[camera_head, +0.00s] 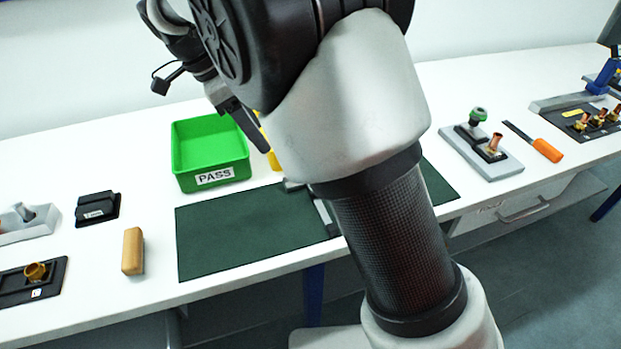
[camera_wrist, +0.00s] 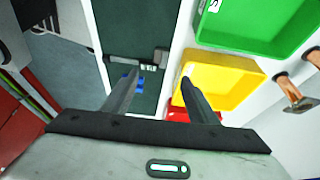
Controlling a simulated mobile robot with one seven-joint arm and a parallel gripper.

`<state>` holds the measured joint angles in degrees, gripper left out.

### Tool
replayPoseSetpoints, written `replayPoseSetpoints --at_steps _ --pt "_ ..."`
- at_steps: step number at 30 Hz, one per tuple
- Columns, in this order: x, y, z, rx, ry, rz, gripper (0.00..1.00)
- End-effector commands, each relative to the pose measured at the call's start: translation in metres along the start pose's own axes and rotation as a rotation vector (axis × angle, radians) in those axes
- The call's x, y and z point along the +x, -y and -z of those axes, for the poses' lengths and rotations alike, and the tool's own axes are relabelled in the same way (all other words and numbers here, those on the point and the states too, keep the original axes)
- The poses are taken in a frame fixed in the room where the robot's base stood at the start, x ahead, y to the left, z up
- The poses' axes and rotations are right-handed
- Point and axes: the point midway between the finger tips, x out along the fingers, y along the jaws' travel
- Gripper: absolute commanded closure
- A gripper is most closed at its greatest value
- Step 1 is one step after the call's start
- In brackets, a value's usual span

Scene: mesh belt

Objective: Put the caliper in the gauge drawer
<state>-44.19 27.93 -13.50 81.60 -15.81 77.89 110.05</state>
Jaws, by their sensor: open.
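The caliper, a dark grey metal piece with a long bar, lies on the dark green mat; in the wrist view it shows as a bar (camera_wrist: 137,59) across the mat. In the head view my arm hides most of it, leaving a thin grey strip (camera_head: 323,213). My gripper (camera_wrist: 155,88) is open and empty above the mat's edge, its fingers spread on either side of the strip between mat and yellow bin. A drawer front with a handle (camera_head: 523,211) is under the table's right part and looks shut; its label is too small to read.
A green PASS bin (camera_head: 210,155) and a yellow bin (camera_wrist: 222,78) stand behind the mat (camera_head: 240,235). A wooden block (camera_head: 133,251) and black fixtures lie left. A grey fixture (camera_head: 480,152) and an orange-handled file (camera_head: 546,150) lie right.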

Motion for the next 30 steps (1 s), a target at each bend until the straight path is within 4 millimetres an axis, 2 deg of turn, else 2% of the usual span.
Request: replayPoseSetpoints --at_steps 12,16,23,30 --pt "0.088 -0.001 0.001 0.001 0.0 -0.005 0.46" --pt "0.107 -0.001 0.001 0.0 0.001 -0.003 0.46" --pt "0.122 0.0 0.002 0.0 0.002 -0.002 0.46" --pt "0.158 0.003 0.005 0.0 0.001 -0.003 0.46"
